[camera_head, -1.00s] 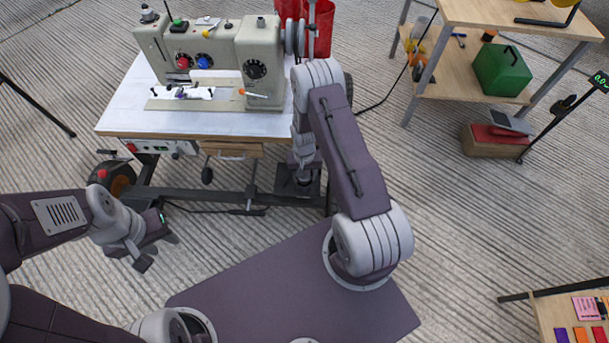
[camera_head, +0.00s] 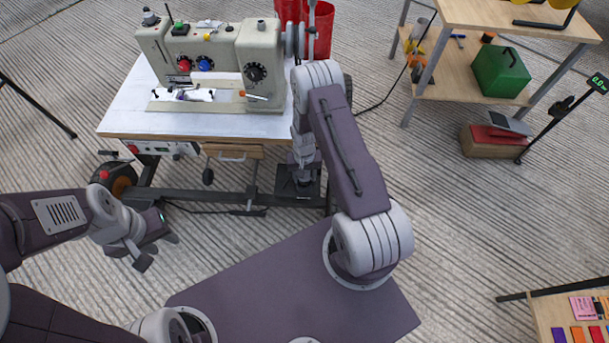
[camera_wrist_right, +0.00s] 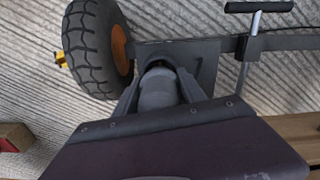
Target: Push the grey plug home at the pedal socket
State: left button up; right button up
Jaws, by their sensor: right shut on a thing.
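A grey plug (camera_wrist_right: 157,92) shows as a rounded grey body in the right wrist view. My right gripper (camera_wrist_right: 157,84) is shut on it, with a dark finger on either side. The plug's far end meets a dark round opening beside a dark grey plate (camera_wrist_right: 205,60); I take this to be the pedal socket, and cannot tell how deep the plug sits. In the head view, my right arm reaches down beside the sewing table to a dark base plate (camera_head: 305,184); its fingers are hidden there. My left gripper (camera_head: 160,251) is open and empty, low at the left.
The sewing machine (camera_head: 205,60) stands on a white-topped table (camera_head: 118,118) with a dark lower frame. A black tyre (camera_wrist_right: 92,45) with an orange hub lies close to the right gripper. A black-handled lever (camera_wrist_right: 258,7) stands at upper right. Open floor (camera_head: 480,220) lies to the right.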

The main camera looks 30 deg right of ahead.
jog(key=shift+f+b, duration=0.45)
jog(key=shift+f, duration=0.2)
dwell(0.3)
jog(key=shift+r, duration=0.15)
jog(key=shift+r+p, duration=0.5)
jog(key=shift+p, duration=0.15)
jog(key=shift+p, duration=0.3)
jog(key=shift+f+b, duration=0.5)
jog(key=shift+f, duration=0.1)
dwell(0.8)
jog(key=shift+r+p, duration=0.6)
jog(key=shift+p, duration=0.05)
